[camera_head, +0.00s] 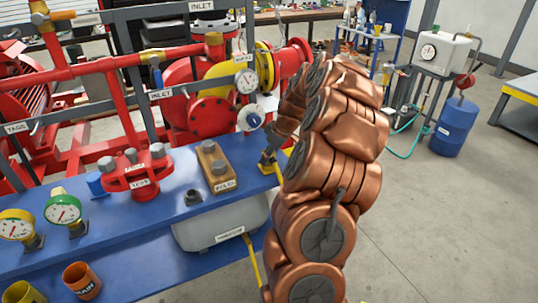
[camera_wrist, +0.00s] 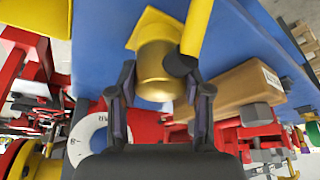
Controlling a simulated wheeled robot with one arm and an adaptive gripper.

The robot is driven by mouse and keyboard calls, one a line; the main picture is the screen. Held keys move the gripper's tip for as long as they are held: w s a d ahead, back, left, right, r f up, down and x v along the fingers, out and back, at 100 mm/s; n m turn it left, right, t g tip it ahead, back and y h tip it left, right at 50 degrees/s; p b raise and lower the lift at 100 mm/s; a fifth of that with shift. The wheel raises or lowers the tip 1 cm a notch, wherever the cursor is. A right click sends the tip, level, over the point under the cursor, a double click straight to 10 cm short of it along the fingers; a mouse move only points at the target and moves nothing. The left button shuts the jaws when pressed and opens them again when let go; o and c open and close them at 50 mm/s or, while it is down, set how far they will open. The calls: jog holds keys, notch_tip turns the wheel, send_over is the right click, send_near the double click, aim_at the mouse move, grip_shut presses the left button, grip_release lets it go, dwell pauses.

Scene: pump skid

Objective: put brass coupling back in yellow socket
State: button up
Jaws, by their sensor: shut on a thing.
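The brass coupling (camera_wrist: 155,72) is a short gold cylinder between my fingers in the wrist view. My gripper (camera_wrist: 160,92) is shut on it. The yellow socket (camera_wrist: 150,22) shows as a square-cornered yellow piece just beyond the coupling, which overlaps it; I cannot tell how far the coupling is seated. A yellow hose or rod (camera_wrist: 197,25) with a dark end meets the coupling's side. In the head view, the coupling (camera_head: 267,157) is small at the blue bench's right edge, and my arm hides much of my gripper (camera_head: 272,150).
A brown block with bolts (camera_head: 215,165) stands just left of my gripper on the blue bench (camera_head: 165,225). A red valve body (camera_head: 138,172), gauges (camera_head: 63,210) and cups are further left. Open floor lies to the right.

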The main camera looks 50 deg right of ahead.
jog(key=o, duration=1.4)
jog(key=shift+c, duration=0.2)
jog(key=v, duration=1.2)
